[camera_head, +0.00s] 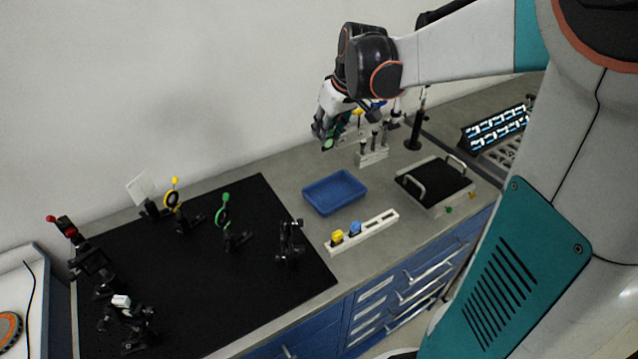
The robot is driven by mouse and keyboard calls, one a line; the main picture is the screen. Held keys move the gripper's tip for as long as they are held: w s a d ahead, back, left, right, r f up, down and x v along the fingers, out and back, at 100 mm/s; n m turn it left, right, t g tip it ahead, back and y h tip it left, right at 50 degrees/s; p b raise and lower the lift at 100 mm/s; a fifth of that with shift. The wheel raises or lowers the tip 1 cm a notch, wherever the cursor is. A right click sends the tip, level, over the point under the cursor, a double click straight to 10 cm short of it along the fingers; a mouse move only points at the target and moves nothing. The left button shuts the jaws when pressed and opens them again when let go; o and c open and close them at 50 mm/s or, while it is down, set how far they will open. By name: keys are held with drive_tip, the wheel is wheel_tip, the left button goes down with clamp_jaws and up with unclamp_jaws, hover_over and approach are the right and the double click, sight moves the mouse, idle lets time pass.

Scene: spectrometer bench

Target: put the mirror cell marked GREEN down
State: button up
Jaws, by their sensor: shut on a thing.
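My gripper (324,130) is above the far part of the bench, near the wall, its fingers pointing down. It is shut on a small dark piece with green on it (328,146), which I take to be the mirror cell marked GREEN; its marking is too small to read. The piece appears held above the bench, behind the blue tray (334,210) and left of a white rack (373,160) with several upright posts. The fingers hide part of it.
A white slotted holder (375,230) has yellow and blue blocks. A black-topped unit with handles (433,182) stands right. Bare grey bench surrounds the tray.

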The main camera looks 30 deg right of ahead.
drive_tip(key=shift+w+a+r, duration=0.15)
drive_tip(key=shift+w+r, duration=0.05)
drive_tip(key=shift+r, duration=0.05)
drive_tip(key=shift+w+f, duration=0.1)
drive_tip(key=shift+f, duration=0.25)
wheel_tip(320, 180, down, 19)
drive_tip(key=b, duration=0.5)
drive_tip(key=shift+r, duration=0.1)
drive_tip(key=o, duration=1)
drive_tip(key=p+v, duration=0.3)
drive_tip(key=v, duration=0.9)
